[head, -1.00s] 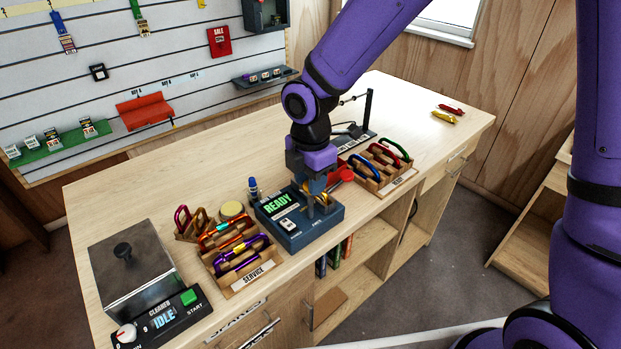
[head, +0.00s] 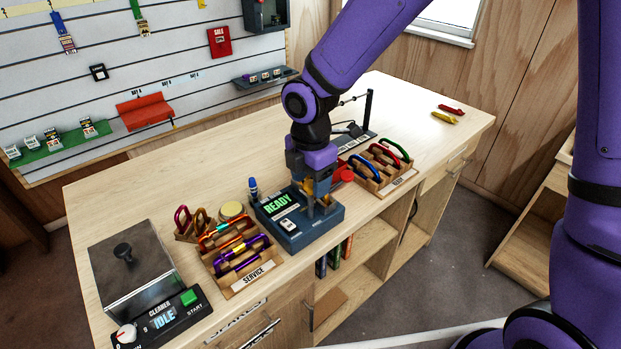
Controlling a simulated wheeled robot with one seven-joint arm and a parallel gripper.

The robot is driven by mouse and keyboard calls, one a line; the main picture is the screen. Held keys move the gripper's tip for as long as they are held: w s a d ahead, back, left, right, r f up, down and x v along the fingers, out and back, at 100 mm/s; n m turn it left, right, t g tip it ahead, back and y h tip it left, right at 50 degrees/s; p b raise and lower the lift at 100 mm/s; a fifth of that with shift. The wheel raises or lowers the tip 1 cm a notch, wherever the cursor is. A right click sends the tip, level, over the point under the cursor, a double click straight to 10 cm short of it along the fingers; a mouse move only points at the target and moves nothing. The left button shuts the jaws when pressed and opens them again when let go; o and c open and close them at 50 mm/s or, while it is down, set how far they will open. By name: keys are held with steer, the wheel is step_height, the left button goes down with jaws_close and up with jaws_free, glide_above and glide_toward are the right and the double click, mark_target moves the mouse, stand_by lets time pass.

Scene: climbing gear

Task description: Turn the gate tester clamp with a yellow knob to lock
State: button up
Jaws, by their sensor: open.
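The gate tester (head: 288,224) is a dark blue-grey box on the bench, with a green "READY" screen facing up. My gripper (head: 318,200) points down over the right part of the tester, with its fingers low at the clamp area. It is open. A yellow-orange patch (head: 324,186) shows between the gripper parts and may be the clamp's yellow knob. The clamp itself is mostly hidden by the gripper, so I cannot tell its turn position or whether the fingers touch the knob.
A wooden service tray (head: 254,275) with carabiners stands left of the tester. Another wooden tray (head: 372,187) with coloured carabiners and a red item (head: 343,174) are close on the right. A cleaner (head: 160,318) is at the front left. The bench's back right is mostly clear.

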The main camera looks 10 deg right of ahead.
step_height(320, 180, up, 11)
steer(key=shift+f, duration=0.15)
steer(key=shift+d, duration=0.1)
stand_by(0.4)
steer(key=s+d+r+m+t, duration=0.2)
steer(key=s+d+r+m, duration=0.25)
steer(key=d+m, duration=0.3)
steer(key=s+d+r+m+t, duration=0.1)
steer(key=s+d+r+m, duration=0.2)
steer(key=d+r+m, duration=0.4)
steer(key=s+d+m+t, duration=0.2)
steer(key=s+d+m, duration=0.8)
steer(key=s, duration=0.1)
steer(key=shift+r, duration=0.45)
